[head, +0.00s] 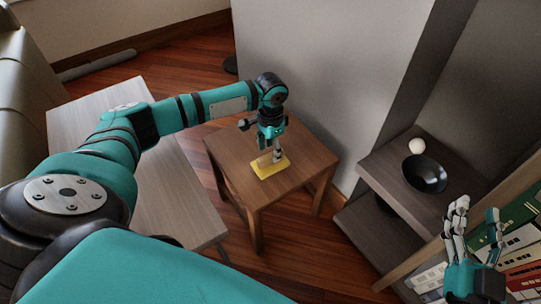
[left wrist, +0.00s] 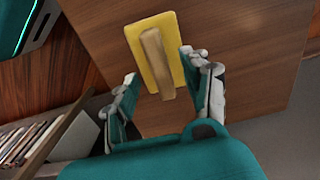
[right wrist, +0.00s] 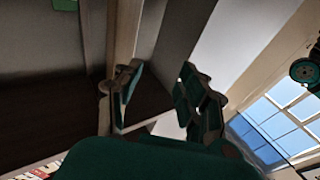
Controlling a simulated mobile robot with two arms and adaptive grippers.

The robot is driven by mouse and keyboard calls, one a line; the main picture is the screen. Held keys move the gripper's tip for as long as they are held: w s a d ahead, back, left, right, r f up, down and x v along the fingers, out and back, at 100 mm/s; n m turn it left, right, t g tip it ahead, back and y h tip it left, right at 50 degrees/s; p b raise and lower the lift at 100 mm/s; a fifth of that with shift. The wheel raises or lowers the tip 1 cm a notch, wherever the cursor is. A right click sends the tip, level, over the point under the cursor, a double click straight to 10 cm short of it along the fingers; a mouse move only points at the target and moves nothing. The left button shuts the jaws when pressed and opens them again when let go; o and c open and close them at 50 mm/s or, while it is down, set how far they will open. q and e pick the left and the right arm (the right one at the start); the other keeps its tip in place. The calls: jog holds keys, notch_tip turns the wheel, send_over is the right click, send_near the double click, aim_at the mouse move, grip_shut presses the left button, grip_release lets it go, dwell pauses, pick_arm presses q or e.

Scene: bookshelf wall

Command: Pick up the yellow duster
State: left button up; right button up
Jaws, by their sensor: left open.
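The yellow duster (head: 266,172) lies on the small wooden table (head: 225,157). In the left wrist view the duster (left wrist: 137,47) is a yellow rectangular pad with a tan wooden handle (left wrist: 157,62) along its middle. My left gripper (head: 273,157) is above the duster and partly covers it in the head view. In the left wrist view its fingers (left wrist: 158,66) are open, with the handle between their tips; I cannot tell whether they touch it. My right gripper (head: 475,215) is open and empty at the lower right, far from the duster; its spread fingers also show in the right wrist view (right wrist: 157,72).
A light grey bench (head: 180,195) stands left of the small table. A dark shelf (head: 385,165) at the right holds a black bowl (head: 424,174) and a white ball (head: 417,146). Books (head: 520,245) stand near my right gripper. A grey wall block (head: 320,75) is behind the table.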

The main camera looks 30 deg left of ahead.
pick_arm(q)
jog(key=shift+f, duration=0.8)
pick_arm(e)
jog(key=shift+s+a+r+t+y, duration=0.1)
jog(key=shift+s+r+t+y, duration=0.15)
jog(key=shift+r+t, duration=0.4)
jog(key=shift+s+r+t+y, duration=0.15)
jog(key=shift+r+t+y, duration=0.15)
jog(key=shift+r, duration=0.65)
pick_arm(q)
grip_shut()
pick_arm(e)
jog(key=shift+h, duration=0.25)
